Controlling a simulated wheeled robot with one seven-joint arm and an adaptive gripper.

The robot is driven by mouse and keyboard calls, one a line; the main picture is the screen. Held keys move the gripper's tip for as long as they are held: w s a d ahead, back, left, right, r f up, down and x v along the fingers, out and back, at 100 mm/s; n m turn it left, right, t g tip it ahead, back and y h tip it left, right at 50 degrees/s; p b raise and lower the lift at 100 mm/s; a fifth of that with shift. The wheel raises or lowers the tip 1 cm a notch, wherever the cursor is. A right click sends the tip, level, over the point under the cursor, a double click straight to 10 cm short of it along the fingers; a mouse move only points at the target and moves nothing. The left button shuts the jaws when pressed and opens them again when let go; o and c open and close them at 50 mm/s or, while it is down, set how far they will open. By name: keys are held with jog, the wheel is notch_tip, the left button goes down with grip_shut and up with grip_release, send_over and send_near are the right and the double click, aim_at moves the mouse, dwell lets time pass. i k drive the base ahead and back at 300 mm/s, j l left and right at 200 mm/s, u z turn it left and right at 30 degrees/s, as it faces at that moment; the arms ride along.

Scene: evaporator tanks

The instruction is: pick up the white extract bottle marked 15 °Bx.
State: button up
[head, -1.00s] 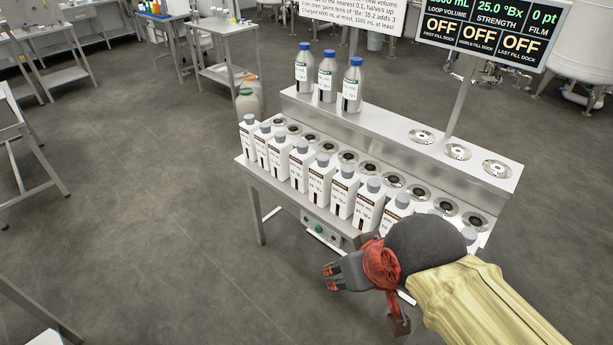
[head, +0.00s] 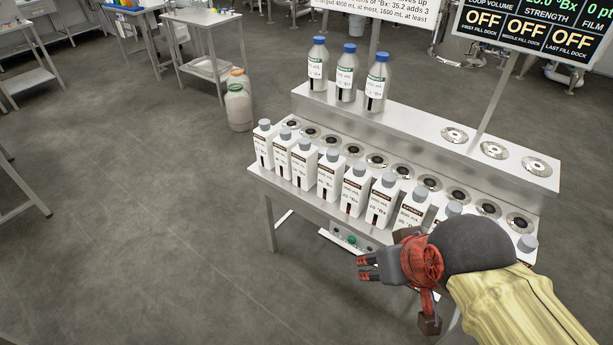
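Several white square extract bottles with grey caps and brown-marked labels stand upright in a row along the front of a steel bench (head: 480,152). They include the far-left bottle (head: 264,146), a middle bottle (head: 330,176), and one nearer my arm (head: 382,201). The label figures are too small to read, so I cannot tell which is 15 °Bx. My gripper (head: 367,268), with reddish fingertips, is in front of the bench, below the bottles in the picture and apart from them. It holds nothing visible; its opening is unclear. My arm hides part of the row's right end.
Round docks line the bench behind the bottles. Three blue-capped bottles (head: 346,76) stand on the raised rear shelf, with three empty docks to their right. A display (head: 530,30) stands above. Jugs (head: 238,106) are on the floor behind. Open floor lies left.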

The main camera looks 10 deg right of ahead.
aim_at(305, 155)
jog(key=i+j+z, duration=0.25)
jog(key=j, duration=0.25)
jog(key=i+j+z, duration=0.25)
jog(key=j, duration=0.25)
jog(key=j+z, duration=0.25)
jog(key=j, duration=0.25)
jog(key=i+j+z, duration=0.1)
jog(key=j+z, duration=0.15)
jog(key=j, duration=0.3)
